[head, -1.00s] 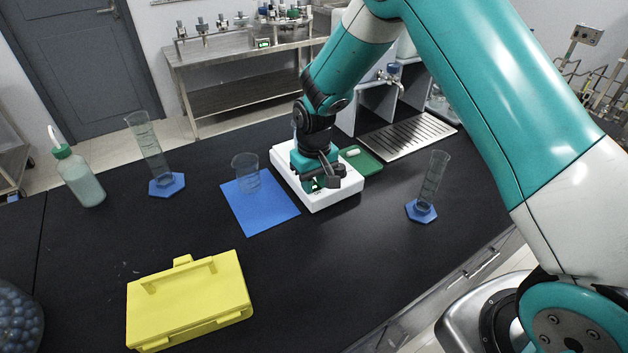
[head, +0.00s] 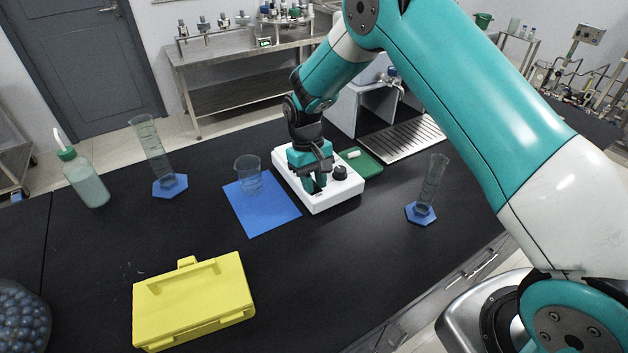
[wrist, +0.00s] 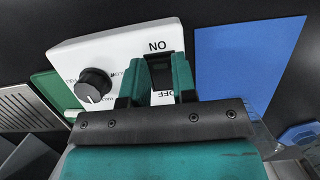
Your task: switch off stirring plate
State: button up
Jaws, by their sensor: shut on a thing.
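The white stirring plate (head: 335,200) sits on the black bench, and it also shows in the wrist view (wrist: 95,55). It has a black round knob (head: 340,172), also in the wrist view (wrist: 93,86), and a black rocker switch (wrist: 160,72) between the printed words ON and OFF. My gripper (head: 315,187) is down at the plate's front left part. In the wrist view my gripper's two teal fingers (wrist: 157,82) sit on both sides of the switch, shut on it. Which way the switch is tipped is hard to tell.
A blue mat (head: 265,218) with a glass beaker (head: 249,172) lies left of the plate. A green tray (head: 366,167) is behind it. A glass cylinder (head: 431,185) stands to the right. A yellow case (head: 195,305) lies at the front left. The bench in front is clear.

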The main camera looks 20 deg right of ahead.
jog(key=o, duration=0.9)
jog(key=shift+b+v, duration=1.85)
jog(key=shift+v, duration=6.9)
jog(key=s+a+r+n+t+y, duration=0.1)
jog(key=s+r, duration=0.2)
jog(key=s, duration=0.4)
jog(key=s+a+r+n+t+y, duration=0.1)
jog(key=s+r+n, duration=0.15)
jog(key=s, duration=0.45)
jog(key=s+y, duration=0.1)
jog(key=s, duration=0.5)
jog(key=s+a+n+y, duration=0.1)
jog(key=s, duration=0.6)
jog(key=s+t, duration=0.1)
jog(key=s, duration=0.6)
jog(key=shift+a+f+y, duration=0.4)
